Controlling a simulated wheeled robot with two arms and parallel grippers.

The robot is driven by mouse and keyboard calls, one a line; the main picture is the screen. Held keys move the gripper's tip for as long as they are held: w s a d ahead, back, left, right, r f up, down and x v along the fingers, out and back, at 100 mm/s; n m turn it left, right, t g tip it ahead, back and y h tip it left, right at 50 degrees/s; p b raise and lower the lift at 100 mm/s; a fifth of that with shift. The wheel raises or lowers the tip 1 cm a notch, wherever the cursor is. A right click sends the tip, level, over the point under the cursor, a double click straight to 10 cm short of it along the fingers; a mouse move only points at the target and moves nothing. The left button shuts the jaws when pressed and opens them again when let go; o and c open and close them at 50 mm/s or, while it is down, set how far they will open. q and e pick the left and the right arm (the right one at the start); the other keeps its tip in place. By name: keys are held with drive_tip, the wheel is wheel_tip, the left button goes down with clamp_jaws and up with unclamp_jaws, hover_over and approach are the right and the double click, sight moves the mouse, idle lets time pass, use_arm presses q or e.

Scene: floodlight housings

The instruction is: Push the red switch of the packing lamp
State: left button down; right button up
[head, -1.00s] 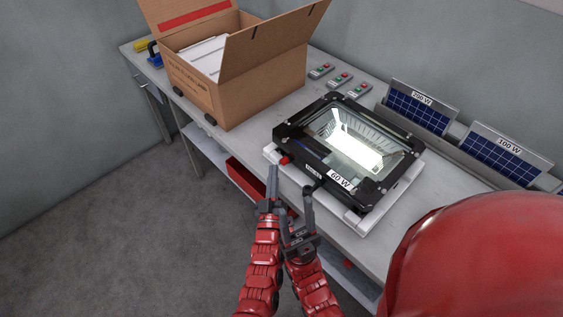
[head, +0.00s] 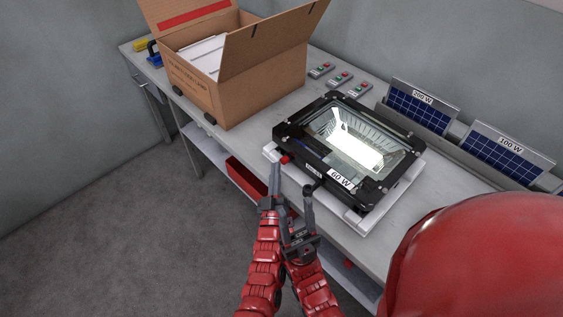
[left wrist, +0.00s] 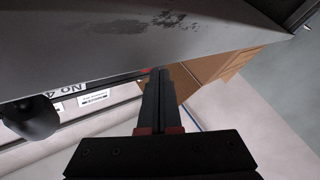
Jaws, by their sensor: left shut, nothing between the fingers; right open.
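The packing lamp (head: 312,170) is a black floodlight marked 60 W, lying on a white packing piece (head: 359,224) on the bench, its glass facing up. Its red switch (head: 285,159) sticks out at the near left corner. My left gripper (head: 273,171) is shut and empty, its fingertips just below the switch in the head view; a small gap seems to show. My right gripper (head: 296,199) is open and empty, just right of the left one by the bench's front edge.
An open cardboard box (head: 205,85) stands at the back left. Several small control boxes (head: 339,79) with red and green buttons lie behind the lamp. Solar panels marked 200 W (head: 420,106) and 100 W (head: 504,150) stand to the right. A red bin (head: 246,176) is under the bench.

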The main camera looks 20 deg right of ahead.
use_arm(q)
drive_tip(key=shift+w+d+r, duration=0.1)
drive_tip(key=shift+d, duration=0.35)
idle(0.5)
drive_tip(key=shift+d+r+b, duration=0.25)
drive_tip(key=shift+d+b, duration=0.2)
drive_tip(key=shift+d+r, duration=0.1)
drive_tip(key=shift+r, duration=0.1)
idle(0.3)
drive_tip(key=shift+s+a+r+p, duration=0.1)
drive_tip(key=shift+s+a+p, duration=0.4)
drive_tip(key=shift+a, duration=0.25)
drive_tip(key=shift+s+a+f, duration=0.15)
drive_tip(key=shift+a+f, duration=0.05)
drive_tip(key=shift+f, duration=0.25)
drive_tip(key=shift+a, duration=0.2)
drive_tip(key=a, duration=0.2)
drive_tip(key=s+a, duration=0.1)
drive_tip(key=a, duration=0.2)
drive_tip(key=shift+s+a+p, duration=0.3)
drive_tip(key=shift+s+p, duration=0.05)
drive_tip(key=shift+p, duration=0.05)
